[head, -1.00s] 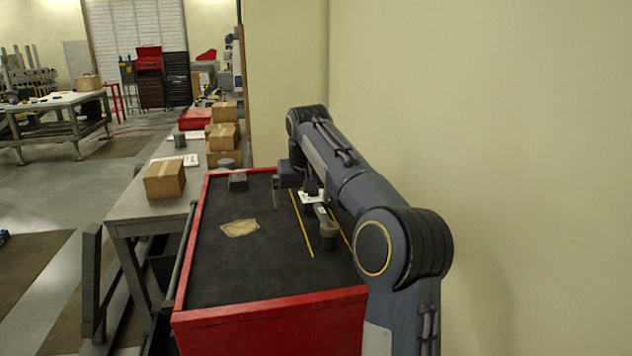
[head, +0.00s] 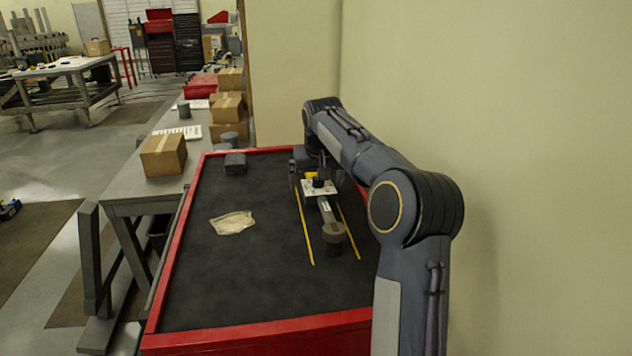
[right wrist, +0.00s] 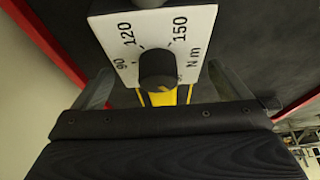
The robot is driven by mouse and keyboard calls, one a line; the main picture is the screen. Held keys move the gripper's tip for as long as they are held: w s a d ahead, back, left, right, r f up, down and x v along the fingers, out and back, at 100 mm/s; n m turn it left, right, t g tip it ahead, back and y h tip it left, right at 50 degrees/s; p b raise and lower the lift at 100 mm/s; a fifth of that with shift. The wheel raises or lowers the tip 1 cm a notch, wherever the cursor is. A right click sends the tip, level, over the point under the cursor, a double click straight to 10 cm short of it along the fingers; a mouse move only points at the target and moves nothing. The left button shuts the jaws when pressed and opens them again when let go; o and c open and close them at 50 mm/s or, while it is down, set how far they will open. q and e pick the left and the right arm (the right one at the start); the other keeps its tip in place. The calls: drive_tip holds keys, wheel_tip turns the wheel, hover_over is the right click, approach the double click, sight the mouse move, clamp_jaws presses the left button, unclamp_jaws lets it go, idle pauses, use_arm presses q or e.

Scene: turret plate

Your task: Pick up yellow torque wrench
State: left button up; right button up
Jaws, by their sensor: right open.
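The yellow torque wrench lies on the black top of the red cabinet. Its white scale plate (head: 319,187) with a black knob shows in the head view, and a grey shaft ends in a dark round end (head: 334,233) nearer me. In the right wrist view the scale plate (right wrist: 185,35) reads 90, 120, 150 N m, and a yellow part (right wrist: 163,96) lies below the knob. My right gripper (right wrist: 163,88) is open, with one finger on each side of the yellow part. In the head view the right gripper (head: 313,174) is partly hidden by its arm. My left gripper is not in view.
The red cabinet rim (head: 250,335) edges the black top. Two yellow lines (head: 304,228) flank the wrench. A crumpled tan cloth (head: 232,222) and a small dark block (head: 235,163) lie to the left. Cardboard boxes (head: 163,155) stand on the bench beyond. A wall stands close on the right.

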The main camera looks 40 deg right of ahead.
drive_tip(key=shift+w+d+f, duration=0.1)
drive_tip(key=shift+w+f, duration=0.15)
drive_tip(key=shift+f, duration=0.4)
drive_tip(key=c, duration=1.8)
drive_tip(key=shift+r, duration=0.15)
drive_tip(key=shift+c, duration=0.5)
drive_tip(key=shift+r, duration=0.15)
